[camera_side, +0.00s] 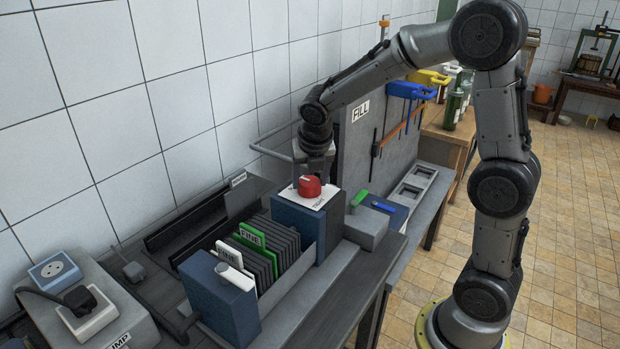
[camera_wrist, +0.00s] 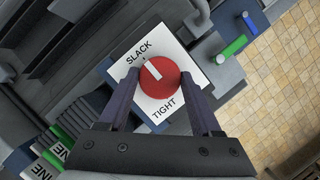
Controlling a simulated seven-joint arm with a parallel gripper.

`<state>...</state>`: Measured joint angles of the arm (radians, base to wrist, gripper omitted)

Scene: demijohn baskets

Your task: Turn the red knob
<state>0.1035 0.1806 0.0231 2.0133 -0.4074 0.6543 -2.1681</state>
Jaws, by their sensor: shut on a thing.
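The red knob (camera_side: 309,187) sits on a white plate (camera_side: 288,196) on top of a blue block. In the wrist view the round red knob (camera_wrist: 165,83) shows a white pointer line toward the upper left, on the side of the word SLACK. The word TIGHT is at the lower side of the plate (camera_wrist: 127,72). My gripper (camera_wrist: 160,88) has its two dark fingers on either side of the knob and is shut on it. In the side view my gripper (camera_side: 317,160) comes down from above; its fingertips are hard to make out there.
A filter rack (camera_side: 268,245) with dark plates and FINE tags stands left of the knob's block. A grey panel marked FILL (camera_side: 350,150) rises behind. A bent rail runs near my wrist.

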